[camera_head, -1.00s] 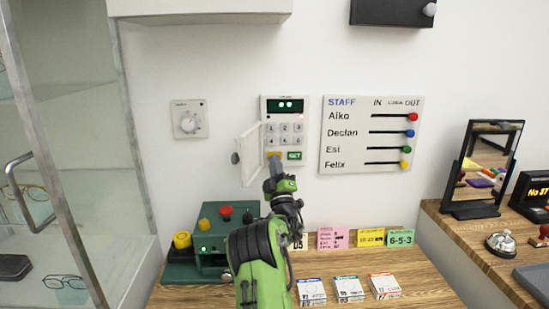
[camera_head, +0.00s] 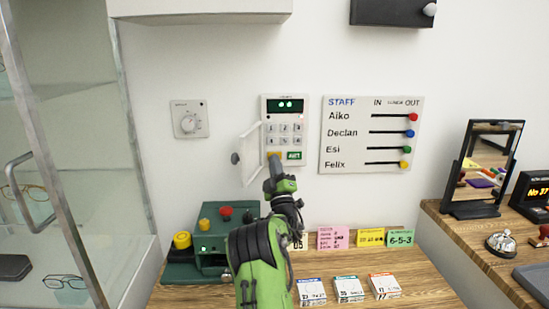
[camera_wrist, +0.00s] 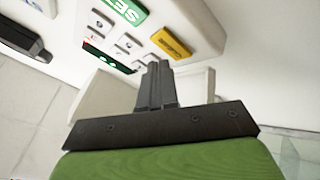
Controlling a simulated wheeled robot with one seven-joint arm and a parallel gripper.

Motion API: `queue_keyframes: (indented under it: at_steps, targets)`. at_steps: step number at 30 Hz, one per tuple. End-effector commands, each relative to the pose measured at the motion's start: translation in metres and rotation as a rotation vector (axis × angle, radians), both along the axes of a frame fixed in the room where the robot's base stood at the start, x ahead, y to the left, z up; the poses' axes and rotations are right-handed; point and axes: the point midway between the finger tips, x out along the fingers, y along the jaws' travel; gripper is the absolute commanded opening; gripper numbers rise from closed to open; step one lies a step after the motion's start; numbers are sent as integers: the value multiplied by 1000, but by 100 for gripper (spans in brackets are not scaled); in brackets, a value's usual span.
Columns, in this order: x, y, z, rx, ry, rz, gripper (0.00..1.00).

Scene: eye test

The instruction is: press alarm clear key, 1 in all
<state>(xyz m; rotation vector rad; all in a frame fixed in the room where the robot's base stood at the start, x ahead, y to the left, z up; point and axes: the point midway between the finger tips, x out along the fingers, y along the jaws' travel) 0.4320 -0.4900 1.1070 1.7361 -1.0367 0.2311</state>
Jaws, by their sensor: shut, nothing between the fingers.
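The alarm keypad (camera_head: 284,130) is a pale panel on the wall with a lit green display and rows of small grey keys. Its yellow key (camera_head: 274,155) sits at the lower left, beside the green SET key (camera_head: 294,155). In the wrist view the yellow key (camera_wrist: 171,43) bears a small label that I cannot read surely. My gripper (camera_head: 276,163) is shut and empty, its tips just below the yellow key in the head view. In the wrist view my gripper (camera_wrist: 155,68) points at the yellow key, with a small gap showing between them.
A staff board (camera_head: 345,150) with sliders hangs to the right. Below are a green device with knobs (camera_head: 212,240), coloured cards (camera_head: 332,238) and small boxes (camera_head: 348,289) on the wooden counter.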

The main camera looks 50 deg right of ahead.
Motion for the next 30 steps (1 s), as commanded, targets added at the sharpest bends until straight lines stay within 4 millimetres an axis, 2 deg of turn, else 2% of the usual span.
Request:
queue_keyframes:
  at_steps: [30]
  targets:
    - [7, -9, 0, 0, 0, 0, 0]
